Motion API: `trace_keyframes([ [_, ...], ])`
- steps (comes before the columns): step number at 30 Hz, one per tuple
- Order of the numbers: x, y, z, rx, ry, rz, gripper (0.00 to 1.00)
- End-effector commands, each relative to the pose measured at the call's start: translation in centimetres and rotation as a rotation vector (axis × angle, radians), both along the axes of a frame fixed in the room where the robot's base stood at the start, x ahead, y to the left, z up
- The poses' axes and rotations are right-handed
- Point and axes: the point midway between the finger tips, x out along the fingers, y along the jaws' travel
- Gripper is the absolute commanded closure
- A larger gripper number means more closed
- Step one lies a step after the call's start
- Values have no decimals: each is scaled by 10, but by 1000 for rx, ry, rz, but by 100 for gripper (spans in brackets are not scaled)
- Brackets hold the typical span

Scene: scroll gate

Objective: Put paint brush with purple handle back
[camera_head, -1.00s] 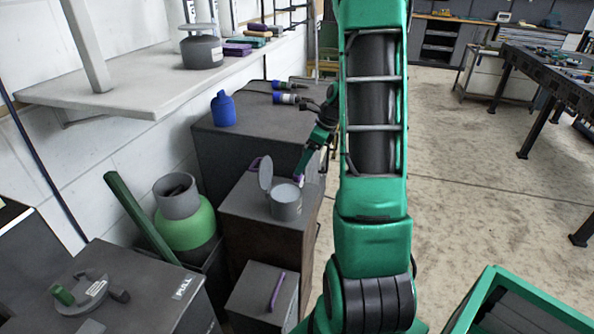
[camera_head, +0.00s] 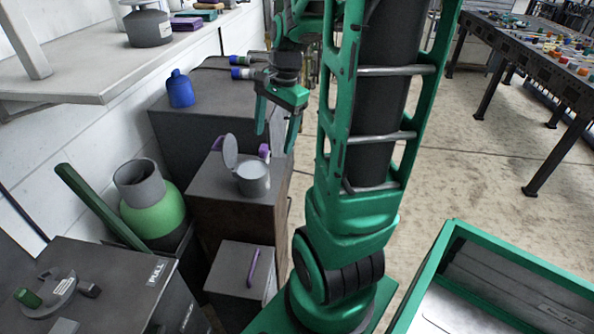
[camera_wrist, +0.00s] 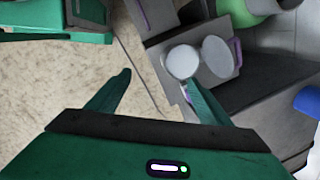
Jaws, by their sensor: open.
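A grey can (camera_head: 253,180) with its round lid (camera_head: 230,151) swung up stands on a dark cabinet (camera_head: 225,195). It also shows in the wrist view (camera_wrist: 181,62). A small purple and white piece (camera_head: 263,150) shows just behind the can, and another purple piece (camera_head: 217,144) shows left of the lid. I cannot tell whether either is the brush's handle. A thin purple strip (camera_wrist: 183,91) shows beside a finger in the wrist view. My gripper (camera_head: 278,134) is open and empty, fingers pointing down, above and to the right of the can.
A blue bottle (camera_head: 180,91) stands on the higher cabinet behind. A low box with a purple handle (camera_head: 254,268) is in front. A green and grey canister (camera_head: 153,205) stands left. A shelf (camera_head: 95,80) runs along the wall.

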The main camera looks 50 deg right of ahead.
Motion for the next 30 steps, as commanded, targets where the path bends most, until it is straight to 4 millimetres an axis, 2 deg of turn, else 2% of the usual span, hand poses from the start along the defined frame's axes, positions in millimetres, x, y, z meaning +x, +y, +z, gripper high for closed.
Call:
trace_keyframes([
  [1, -15, 13, 5, -25, 3, 101, 27],
  [6, -70, 47, 11, -95, 37, 470, 27],
  [12, -128, 71, 9, -136, 72, 831, 27],
  [15, -145, 77, 7, -143, 82, 941, 27],
  [20, -157, 83, 5, -146, 89, 1020, 27],
  [30, -157, 83, 5, -146, 90, 1023, 27],
])
